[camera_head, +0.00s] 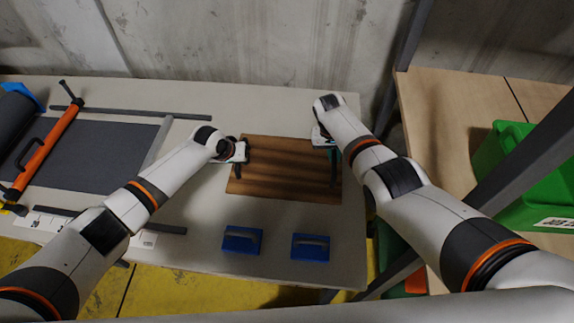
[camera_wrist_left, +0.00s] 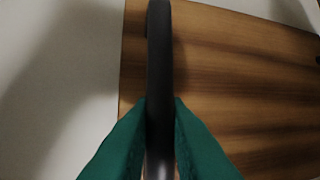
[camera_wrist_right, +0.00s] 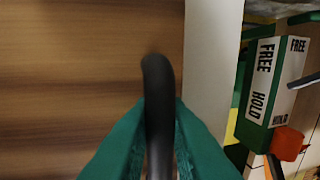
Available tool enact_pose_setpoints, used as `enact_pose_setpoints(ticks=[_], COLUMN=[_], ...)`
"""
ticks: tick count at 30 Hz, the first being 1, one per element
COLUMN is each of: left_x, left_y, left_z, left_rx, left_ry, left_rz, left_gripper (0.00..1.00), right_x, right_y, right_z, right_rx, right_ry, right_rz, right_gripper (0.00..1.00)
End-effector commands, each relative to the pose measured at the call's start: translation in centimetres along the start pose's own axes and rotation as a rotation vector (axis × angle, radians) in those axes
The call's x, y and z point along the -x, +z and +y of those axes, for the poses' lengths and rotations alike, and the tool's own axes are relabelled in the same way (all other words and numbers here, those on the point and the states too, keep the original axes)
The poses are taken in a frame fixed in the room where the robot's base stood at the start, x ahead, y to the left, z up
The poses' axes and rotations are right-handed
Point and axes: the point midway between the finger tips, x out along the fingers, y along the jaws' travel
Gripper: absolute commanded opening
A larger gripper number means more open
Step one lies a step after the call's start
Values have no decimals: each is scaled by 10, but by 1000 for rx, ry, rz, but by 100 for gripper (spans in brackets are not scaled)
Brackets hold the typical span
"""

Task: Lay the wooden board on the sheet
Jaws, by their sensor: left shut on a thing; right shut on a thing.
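The wooden board (camera_head: 285,175) is a brown striped panel on the right part of the white table, with a dark handle near each short end. My left gripper (camera_head: 239,160) is shut on the board's left handle, a dark bar between the green fingers in the left wrist view (camera_wrist_left: 160,110). My right gripper (camera_head: 332,150) is shut on the right handle, which shows in the right wrist view (camera_wrist_right: 158,100). I cannot tell whether the board touches the table. The sheet (camera_head: 90,155) is dark grey and lies flat at the left of the table, partly behind my left arm.
Grey bars (camera_head: 140,112) lie along the sheet's edges. An orange pump-like tool (camera_head: 42,152) and a dark roll (camera_head: 14,117) are at the far left. Two blue handled blocks (camera_head: 242,240) (camera_head: 310,247) sit at the table's front. A green crate (camera_head: 510,170) stands on the right bench.

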Motion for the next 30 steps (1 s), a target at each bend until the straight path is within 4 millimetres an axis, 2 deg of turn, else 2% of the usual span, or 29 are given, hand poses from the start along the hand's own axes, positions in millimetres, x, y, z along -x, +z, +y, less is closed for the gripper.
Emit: enact_pose_setpoints(ticks=[11, 24, 30], left_x=[7, 42, 47], left_y=[4, 18, 20], left_z=[-2, -9, -10], left_rx=[0, 0, 0], left_ry=[-1, -1, -1], left_rz=[-2, -2, -2], left_gripper=[0, 0, 0], right_x=[7, 46, 51], right_y=[0, 1, 0], right_z=[-1, -9, -10], right_rx=[0, 0, 0], right_ry=[0, 0, 0], right_rz=[-1, -1, -1], right_gripper=[0, 0, 0])
